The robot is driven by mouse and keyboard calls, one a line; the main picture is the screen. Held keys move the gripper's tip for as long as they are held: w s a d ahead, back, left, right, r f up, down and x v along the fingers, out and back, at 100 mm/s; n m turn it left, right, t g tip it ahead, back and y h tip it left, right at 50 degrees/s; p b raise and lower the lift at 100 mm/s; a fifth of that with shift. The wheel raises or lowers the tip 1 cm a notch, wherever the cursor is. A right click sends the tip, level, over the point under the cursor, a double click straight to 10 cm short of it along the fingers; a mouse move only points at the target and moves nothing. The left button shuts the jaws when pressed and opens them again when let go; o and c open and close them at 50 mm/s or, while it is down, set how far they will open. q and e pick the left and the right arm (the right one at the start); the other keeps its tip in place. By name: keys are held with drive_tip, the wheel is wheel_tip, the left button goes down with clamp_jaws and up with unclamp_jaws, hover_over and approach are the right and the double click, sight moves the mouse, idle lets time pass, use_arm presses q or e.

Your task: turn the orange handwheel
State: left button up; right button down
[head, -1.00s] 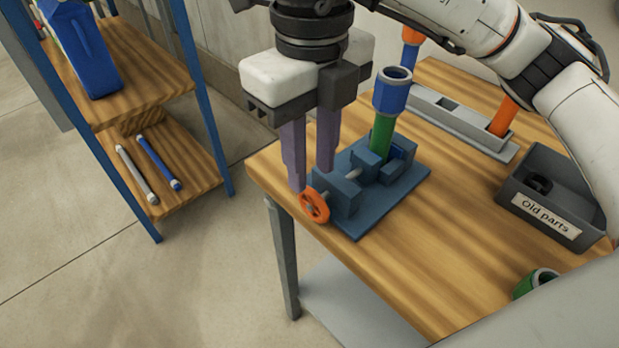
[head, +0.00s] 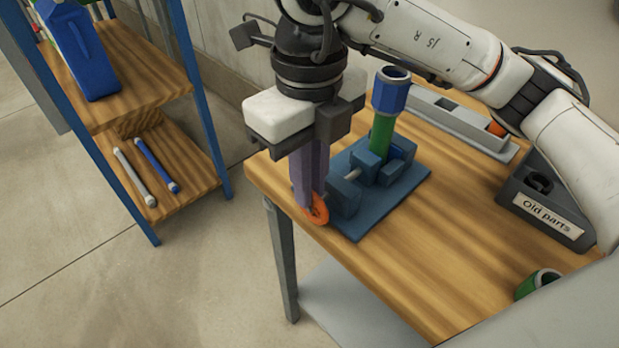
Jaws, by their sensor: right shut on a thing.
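The orange handwheel (head: 319,209) sits on the near left side of a blue vise-like fixture (head: 385,205) at the table's left edge. My right gripper (head: 308,205) points down from above, its two purple fingers close together and shut on the handwheel. The fingers hide the wheel's left part. A green pipe with a blue collar (head: 389,95) stands upright in the fixture's jaws, behind and right of the gripper. My left gripper is not in view.
A grey "Old parts" bin (head: 547,218) stands at the table's right. A green ring-shaped part (head: 538,283) lies at the near edge. A grey rack (head: 450,122) is at the back. A blue-framed shelf (head: 150,100) stands left, across a floor gap.

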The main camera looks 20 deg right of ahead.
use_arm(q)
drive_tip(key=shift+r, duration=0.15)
